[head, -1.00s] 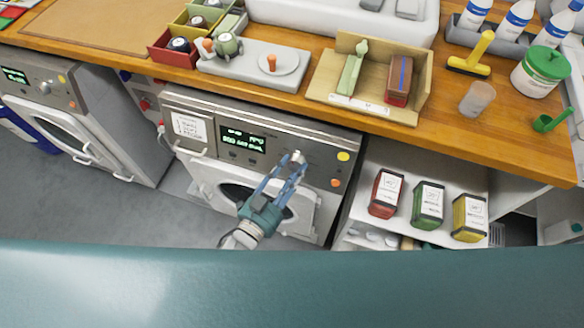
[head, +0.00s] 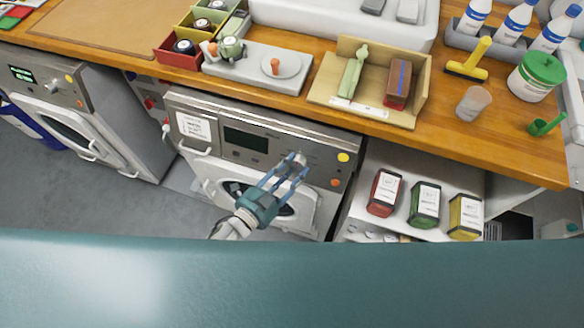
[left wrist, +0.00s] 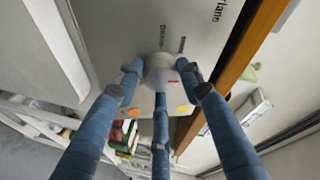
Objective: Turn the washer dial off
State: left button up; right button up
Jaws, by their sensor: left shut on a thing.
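The washer (head: 322,150) is the silver machine under the wooden counter, with a round door below its control panel. Its display (head: 245,140) is dark. The pale round dial (head: 299,158) sits on the panel right of the display, with yellow and orange buttons farther right. My left gripper (head: 290,166) is at the dial, its blue fingers shut on it. In the left wrist view the dial (left wrist: 159,68) is between the fingertips, with a red mark on it; the fingers partly hide it. My right gripper is not in view.
A second washer (head: 85,110) stands at the left. Right of the near washer, a shelf (head: 405,165) holds red, green and yellow packs. The counter (head: 300,105) above carries trays, a yellow tool (head: 470,65) and a green-lidded tub (head: 540,75).

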pick_arm(q)
jog(key=shift+w+d+r, duration=0.15)
jog(key=shift+w+r, duration=0.05)
jog(key=shift+r, duration=0.25)
jog(key=o, duration=1)
jog(key=shift+o, duration=0.5)
jog(key=shift+s+f, duration=0.1)
jog(key=shift+f, duration=0.1)
jog(key=shift+s+a+f, duration=0.1)
jog(key=shift+s+a, duration=0.25)
jog(key=shift+s, duration=0.1)
jog(key=v, duration=1.1)
